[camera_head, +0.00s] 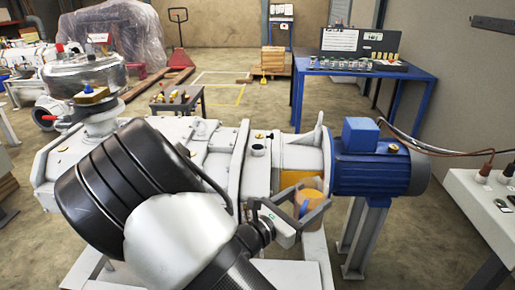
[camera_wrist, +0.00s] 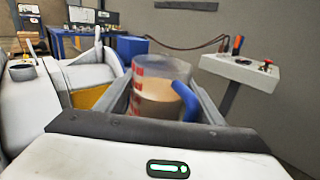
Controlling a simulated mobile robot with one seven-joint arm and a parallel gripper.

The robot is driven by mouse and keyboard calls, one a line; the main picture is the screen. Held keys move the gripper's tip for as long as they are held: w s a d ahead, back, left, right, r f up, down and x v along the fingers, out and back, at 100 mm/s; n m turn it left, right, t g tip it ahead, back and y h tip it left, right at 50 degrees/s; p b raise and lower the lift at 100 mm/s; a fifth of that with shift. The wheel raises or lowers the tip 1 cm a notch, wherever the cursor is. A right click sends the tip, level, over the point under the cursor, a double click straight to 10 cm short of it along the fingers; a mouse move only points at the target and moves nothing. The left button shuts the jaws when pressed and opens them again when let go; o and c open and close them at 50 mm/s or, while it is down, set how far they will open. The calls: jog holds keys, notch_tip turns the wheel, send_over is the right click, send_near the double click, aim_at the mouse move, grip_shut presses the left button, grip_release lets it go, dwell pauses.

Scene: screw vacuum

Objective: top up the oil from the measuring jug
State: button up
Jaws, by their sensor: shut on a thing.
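The measuring jug (camera_head: 306,198) is clear, with brownish oil inside, red markings and a blue handle. It shows larger in the wrist view (camera_wrist: 153,92) and looks about upright. My gripper (camera_head: 312,200) is shut on the jug, with a finger along each side of it. The jug is held in front of the light grey screw vacuum pump (camera_head: 205,145), near its blue motor (camera_head: 370,165). A dark round port (camera_head: 258,150) on top of the pump is left of the jug; it also shows in the wrist view (camera_wrist: 22,72). The jug's base is hidden.
A control box (camera_head: 485,190) with cables stands at the right. A blue table (camera_head: 365,78) with bottles and an open case is behind the motor. A small cart (camera_head: 178,103) and a pallet jack (camera_head: 180,55) stand farther back. Open floor lies between them.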

notch_tip(320, 180, up, 14)
jog(key=n+t+y+p, duration=0.4)
jog(key=y+p, duration=0.1)
jog(key=p, duration=1.4)
jog(key=shift+a+r+p, duration=0.15)
jog(key=shift+r+p, duration=0.1)
jog(key=shift+p, duration=0.15)
